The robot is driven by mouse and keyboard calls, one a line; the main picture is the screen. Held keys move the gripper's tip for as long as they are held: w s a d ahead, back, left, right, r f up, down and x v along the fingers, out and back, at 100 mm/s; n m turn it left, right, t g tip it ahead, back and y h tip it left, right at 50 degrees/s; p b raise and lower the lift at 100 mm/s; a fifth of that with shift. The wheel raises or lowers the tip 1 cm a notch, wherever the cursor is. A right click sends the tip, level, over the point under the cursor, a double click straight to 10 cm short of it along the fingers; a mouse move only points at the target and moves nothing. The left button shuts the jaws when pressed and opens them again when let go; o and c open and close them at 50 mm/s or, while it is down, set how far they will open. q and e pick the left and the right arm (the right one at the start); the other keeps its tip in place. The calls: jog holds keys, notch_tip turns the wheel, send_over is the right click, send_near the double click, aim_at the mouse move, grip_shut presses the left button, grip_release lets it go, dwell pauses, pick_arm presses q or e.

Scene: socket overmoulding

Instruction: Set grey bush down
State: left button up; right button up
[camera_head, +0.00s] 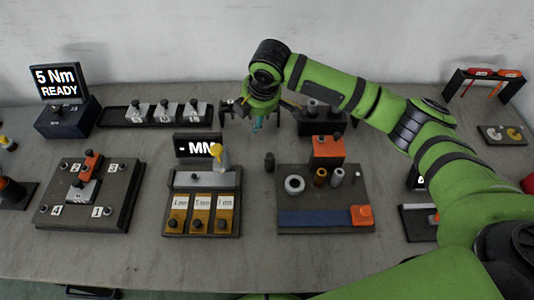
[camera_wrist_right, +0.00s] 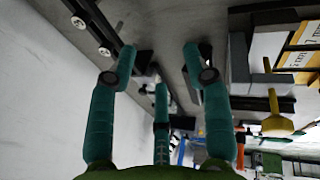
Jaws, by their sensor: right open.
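A small light grey cylinder (camera_head: 337,177), which looks like the grey bush, stands upright on a dark board (camera_head: 350,202). It is beside a brown bush (camera_head: 320,177) and a wider pale ring (camera_head: 295,184). My right gripper (camera_head: 256,124) is open above the back of the table, up and left of that board and apart from the cylinder. The right wrist view shows its teal fingers (camera_wrist_right: 160,72) spread, with nothing seen held between them. I cannot pick out the grey bush in the wrist view. My left gripper is not in view.
An orange block (camera_head: 328,149) stands at the board's back edge. A display unit with yellow bays (camera_head: 203,205) is farther left, then a numbered plate (camera_head: 90,195). A dark rail (camera_head: 110,116) holds several labelled blocks behind.

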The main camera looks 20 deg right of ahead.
aim_at(269, 156)
jog(key=s+g, duration=0.1)
jog(key=s, duration=0.1)
jog(key=s+d+f+g, duration=0.1)
jog(key=s, duration=0.1)
jog(key=s+d+g+h, duration=0.1)
jog(key=s, duration=0.1)
jog(key=shift+s+f+g, duration=0.35)
jog(key=shift+s+g, duration=0.05)
jog(key=shift+s+f, duration=0.2)
jog(key=shift+f, duration=0.1)
notch_tip(269, 156, down, 6)
jog(key=shift+w+r+p, duration=0.1)
jog(key=shift+r+p, duration=0.15)
jog(key=shift+p, duration=0.95)
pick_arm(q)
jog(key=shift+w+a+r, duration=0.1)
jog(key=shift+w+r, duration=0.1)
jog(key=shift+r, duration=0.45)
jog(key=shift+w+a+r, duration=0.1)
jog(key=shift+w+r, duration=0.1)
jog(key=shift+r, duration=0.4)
pick_arm(e)
jog(key=shift+f, duration=0.4)
jog(key=shift+c, duration=0.4)
grip_shut()
